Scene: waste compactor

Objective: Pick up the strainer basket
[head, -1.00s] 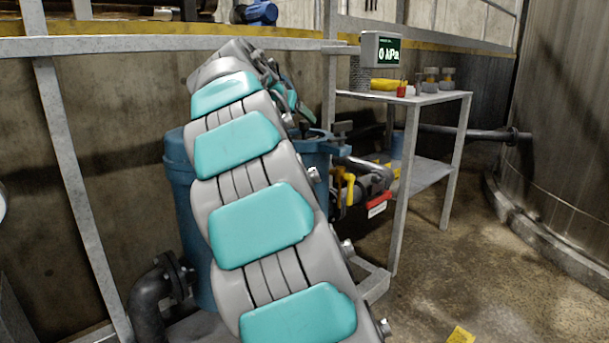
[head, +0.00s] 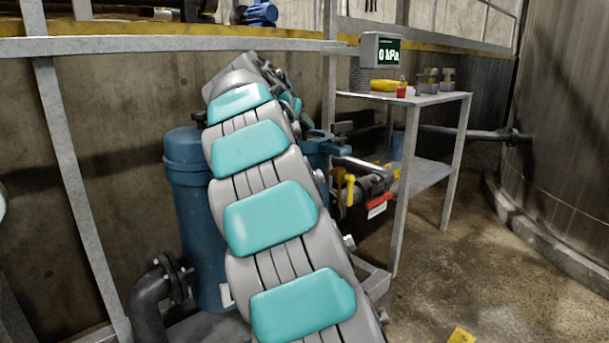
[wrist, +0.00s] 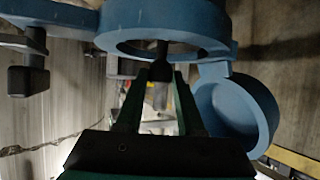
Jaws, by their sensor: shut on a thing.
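In the wrist view, my gripper (wrist: 163,76) has its two green fingers closed around a small dark piece (wrist: 162,66), which appears to be the strainer basket's handle. The basket's body cannot be made out. The dark piece lies at the rim of a round, open blue housing (wrist: 110,22). A blue round lid (wrist: 240,112) is swung out to the right of it. In the head view, my arm covers the gripper and most of the blue strainer housing (head: 316,150).
A blue vessel (head: 188,215) stands left of my arm, with a black pipe elbow (head: 150,295) below. A yellow-handled valve (head: 350,190) and a metal table (head: 415,100) with a 0 kPa display (head: 382,50) are to the right.

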